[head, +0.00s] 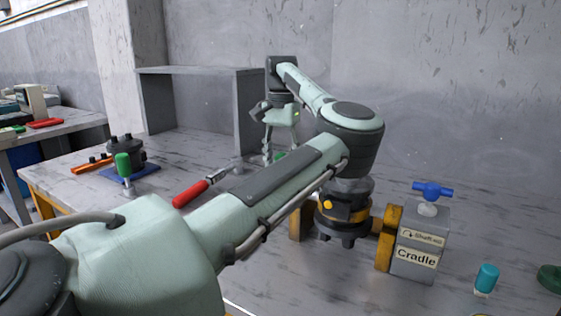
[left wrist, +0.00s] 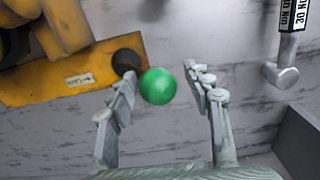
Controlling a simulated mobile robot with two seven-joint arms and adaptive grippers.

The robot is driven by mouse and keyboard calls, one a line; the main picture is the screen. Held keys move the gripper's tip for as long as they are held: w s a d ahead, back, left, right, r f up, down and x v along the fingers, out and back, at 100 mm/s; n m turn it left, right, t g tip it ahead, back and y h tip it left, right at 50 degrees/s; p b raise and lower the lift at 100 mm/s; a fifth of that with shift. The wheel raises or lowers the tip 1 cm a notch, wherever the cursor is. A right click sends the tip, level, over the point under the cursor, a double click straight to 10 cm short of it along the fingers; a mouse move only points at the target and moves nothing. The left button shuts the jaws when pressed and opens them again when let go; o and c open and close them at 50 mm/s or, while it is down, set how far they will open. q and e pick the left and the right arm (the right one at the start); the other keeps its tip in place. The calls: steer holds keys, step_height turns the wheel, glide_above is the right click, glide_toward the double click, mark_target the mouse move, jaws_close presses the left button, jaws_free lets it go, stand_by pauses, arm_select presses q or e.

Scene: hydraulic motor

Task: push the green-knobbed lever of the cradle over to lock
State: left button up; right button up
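The green knob (left wrist: 158,86) of the lever shows in the left wrist view, between the fingertips of my left gripper (left wrist: 157,80). The gripper is open, with a gap visible on each side of the knob. A dark round part (left wrist: 127,61) beside the knob sits at the edge of a yellow plate (left wrist: 70,75) with a small label. In the head view my left gripper (head: 272,153) points down at the back of the bench, with a bit of green (head: 281,155) beside it. The cradle's grey labelled block (head: 418,245) stands right of centre; my arm hides part of the cradle.
A blue-handled valve (head: 432,190) tops the block. A teal-capped item (head: 486,278) stands at right. A grey shelf (head: 195,71) stands behind.

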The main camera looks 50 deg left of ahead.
arm_select(q)
steer(key=shift+r+p, duration=0.45)
steer(key=shift+r, duration=2.6)
